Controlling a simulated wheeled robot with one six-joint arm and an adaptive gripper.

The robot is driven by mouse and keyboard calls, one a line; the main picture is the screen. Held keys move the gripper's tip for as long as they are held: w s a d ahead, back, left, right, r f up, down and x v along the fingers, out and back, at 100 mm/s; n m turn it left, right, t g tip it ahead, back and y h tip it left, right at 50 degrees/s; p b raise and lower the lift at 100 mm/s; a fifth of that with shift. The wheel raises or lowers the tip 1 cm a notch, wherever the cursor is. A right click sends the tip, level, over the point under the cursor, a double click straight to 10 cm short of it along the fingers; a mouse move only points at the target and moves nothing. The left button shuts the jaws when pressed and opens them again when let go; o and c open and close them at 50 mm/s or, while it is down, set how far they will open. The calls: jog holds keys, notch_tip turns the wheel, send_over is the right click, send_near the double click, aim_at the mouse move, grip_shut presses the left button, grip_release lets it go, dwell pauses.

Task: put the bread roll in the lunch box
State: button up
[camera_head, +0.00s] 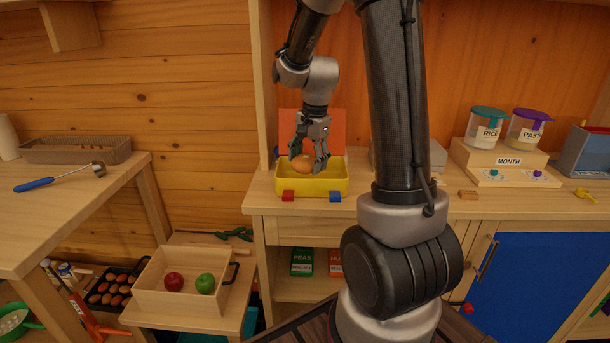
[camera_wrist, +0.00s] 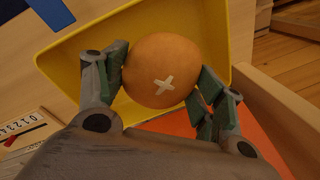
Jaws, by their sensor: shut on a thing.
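The bread roll (camera_head: 302,163) is round and orange-brown; in the wrist view the roll (camera_wrist: 162,72) shows a pale cross on top. My gripper (camera_head: 307,165) is shut on it, one finger on each side, and the fingers (camera_wrist: 163,85) show close up in the wrist view. The lunch box (camera_head: 318,187) is a yellow open tray with one red and one blue latch on its front. The roll is within the box's outline, low near its rim. The yellow box (camera_wrist: 75,50) lies behind the roll in the wrist view. Whether the roll touches the floor of the box I cannot tell.
An orange panel (camera_head: 326,127) stands behind the box. A wooden post (camera_head: 262,90) rises at its left. A wooden crate (camera_head: 160,292) with two apples stands lower left.

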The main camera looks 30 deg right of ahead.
aim_at(308, 173)
jog(key=shift+d+f, duration=0.1)
jog(key=shift+f, duration=2.15)
jog(key=o, duration=1)
jog(key=shift+f, duration=0.1)
jog(key=r, duration=0.4)
jog(key=s+r, duration=0.1)
jog(key=r, duration=0.6)
jog(key=shift+s+d+r, duration=0.3)
jog(key=shift+r, duration=0.05)
jog(key=s+a+r+n+t, duration=0.1)
jog(key=s+a+r+n, duration=0.1)
jog(key=s+n, duration=0.2)
jog(key=s+a+r+n, duration=0.2)
jog(key=s+n, duration=0.3)
jog(key=s, duration=0.5)
jog(key=s+a+r+n+t, duration=0.1)
jog(key=s+a+r+n, duration=0.1)
jog(key=s+n, duration=0.3)
jog(key=shift+s+a+r+t+h, duration=0.1)
jog(key=shift+s+t+h, duration=0.05)
jog(key=shift+s, duration=0.6)
jog(key=shift+s+a+r+t+h, duration=0.1)
jog(key=shift+s+t+h, duration=0.05)
jog(key=shift+s, duration=0.6)
